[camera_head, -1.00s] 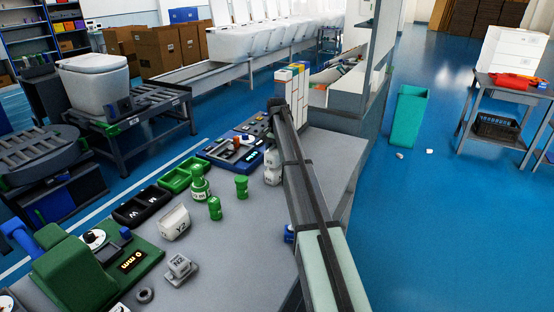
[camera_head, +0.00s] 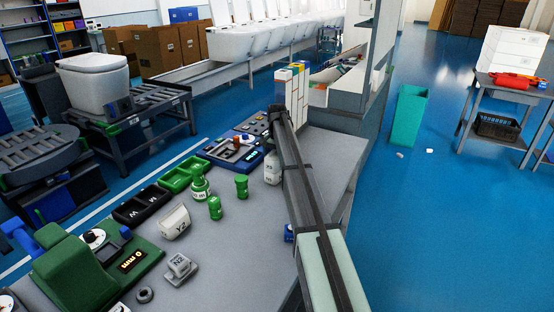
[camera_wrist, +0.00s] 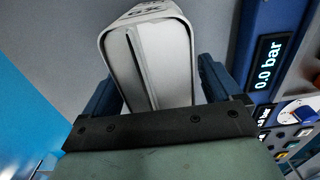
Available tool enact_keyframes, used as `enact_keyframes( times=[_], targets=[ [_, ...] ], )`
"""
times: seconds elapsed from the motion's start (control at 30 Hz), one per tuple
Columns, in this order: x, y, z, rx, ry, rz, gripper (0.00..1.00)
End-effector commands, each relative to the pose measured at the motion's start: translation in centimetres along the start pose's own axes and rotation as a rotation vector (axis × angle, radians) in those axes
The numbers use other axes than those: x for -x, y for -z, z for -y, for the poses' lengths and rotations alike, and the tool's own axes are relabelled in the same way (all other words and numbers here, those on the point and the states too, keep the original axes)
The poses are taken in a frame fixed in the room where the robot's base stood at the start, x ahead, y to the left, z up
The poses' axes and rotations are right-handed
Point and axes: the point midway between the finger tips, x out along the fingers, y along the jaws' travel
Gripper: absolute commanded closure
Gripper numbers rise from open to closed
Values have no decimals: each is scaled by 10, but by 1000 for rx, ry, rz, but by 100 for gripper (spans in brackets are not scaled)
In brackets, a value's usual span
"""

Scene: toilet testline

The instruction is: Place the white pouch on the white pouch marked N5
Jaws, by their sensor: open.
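A white pouch (camera_wrist: 148,60) with a dark marking stands between the two blue fingers of my open gripper (camera_wrist: 155,78) in the wrist view. Its marking is foreshortened, and I cannot tell whether the fingers touch it. In the head view, a white container (camera_head: 272,168) with small dark lettering stands beside my arm, partly hidden by it; I cannot read its letters surely. Another white pouch, marked Y2 (camera_head: 175,222), stands apart to the left. My fingers are hidden in the head view.
Green bottles (camera_head: 200,188), a black tray (camera_head: 142,205) and a green tray (camera_head: 183,175) stand left of my arm. A block marked N2 (camera_head: 179,267) is in front. A blue device (camera_wrist: 268,60) with a "0.0 bar" display is close right in the wrist view.

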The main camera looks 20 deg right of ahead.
Motion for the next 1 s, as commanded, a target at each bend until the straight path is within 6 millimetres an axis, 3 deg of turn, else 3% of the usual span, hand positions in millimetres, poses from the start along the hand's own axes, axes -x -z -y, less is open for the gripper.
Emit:
enact_keyframes(
  times=[0.27,0.7,1.0],
  targets=[
    [11,0,0,0,1,-1,9],
    [88,1,1,0,1,-1,9],
    [119,1,0,0,0,0,9]
  ],
)
